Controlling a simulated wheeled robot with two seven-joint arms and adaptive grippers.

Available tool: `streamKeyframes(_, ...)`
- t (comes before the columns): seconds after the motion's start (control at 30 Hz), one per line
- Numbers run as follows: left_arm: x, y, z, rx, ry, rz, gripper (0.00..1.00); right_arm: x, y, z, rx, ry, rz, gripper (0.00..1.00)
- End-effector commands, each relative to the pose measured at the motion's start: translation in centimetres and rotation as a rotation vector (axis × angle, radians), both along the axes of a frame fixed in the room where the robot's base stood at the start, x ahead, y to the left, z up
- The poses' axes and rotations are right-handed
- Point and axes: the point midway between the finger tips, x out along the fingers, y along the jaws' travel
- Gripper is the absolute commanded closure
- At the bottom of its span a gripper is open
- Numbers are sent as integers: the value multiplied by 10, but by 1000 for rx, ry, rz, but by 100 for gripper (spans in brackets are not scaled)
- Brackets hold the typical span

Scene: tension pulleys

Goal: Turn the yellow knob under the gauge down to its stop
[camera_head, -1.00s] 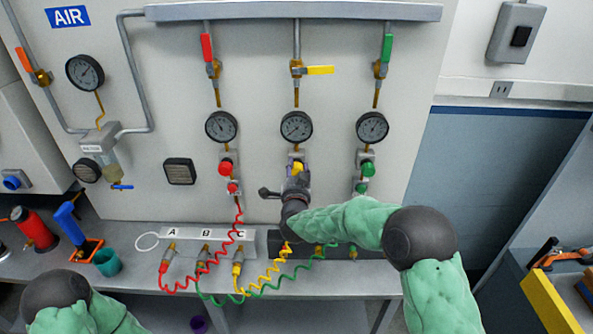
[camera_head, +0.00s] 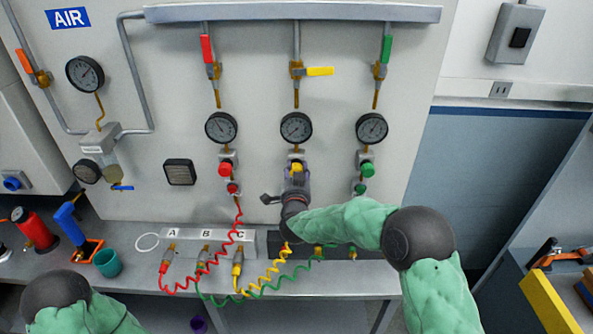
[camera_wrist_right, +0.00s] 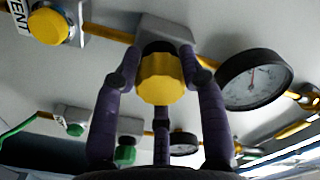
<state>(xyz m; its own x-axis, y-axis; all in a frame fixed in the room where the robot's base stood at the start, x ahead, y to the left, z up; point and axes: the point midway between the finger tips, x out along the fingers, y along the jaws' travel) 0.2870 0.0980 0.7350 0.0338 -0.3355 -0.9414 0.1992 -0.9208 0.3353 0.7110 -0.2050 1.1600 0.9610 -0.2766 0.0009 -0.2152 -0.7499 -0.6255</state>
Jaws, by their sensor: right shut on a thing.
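The yellow knob (camera_head: 296,167) sits on the grey regulator below the middle gauge (camera_head: 296,127). My right gripper (camera_head: 296,178) reaches up to it from below and covers part of it. In the right wrist view the yellow knob (camera_wrist_right: 163,82) is faceted and lies between the dark purple fingers (camera_wrist_right: 162,78), which are closed around its sides. The gauge with its needle (camera_wrist_right: 254,79) is beside it. My left gripper is out of view; only part of that arm shows at the lower left.
Red (camera_head: 225,168) and green (camera_head: 368,169) knobs stand on either side. Coiled red, yellow and green hoses hang below to fittings on the bench. A yellow button (camera_wrist_right: 48,26) with a VENT label shows in the wrist view. A yellow-handled valve (camera_head: 318,71) is above the middle gauge.

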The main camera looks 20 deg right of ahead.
Motion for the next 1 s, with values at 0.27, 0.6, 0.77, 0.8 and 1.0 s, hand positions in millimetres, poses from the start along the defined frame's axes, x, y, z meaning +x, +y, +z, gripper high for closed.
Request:
streamKeyframes(0.27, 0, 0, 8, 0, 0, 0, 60, 0, 2, -1, -250, 75, 4, 91)
streamKeyframes(0.6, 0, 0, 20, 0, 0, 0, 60, -1, 1, -2, -559, 167, 4, 91)
streamKeyframes(0.77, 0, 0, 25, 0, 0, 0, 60, -1, 1, -3, -690, 205, 5, 91)
streamKeyframes(0.8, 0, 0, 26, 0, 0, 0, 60, -1, 1, -3, -721, 213, 5, 91)
streamKeyframes(1.0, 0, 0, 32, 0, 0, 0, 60, -1, 1, -3, -846, 249, 5, 91)
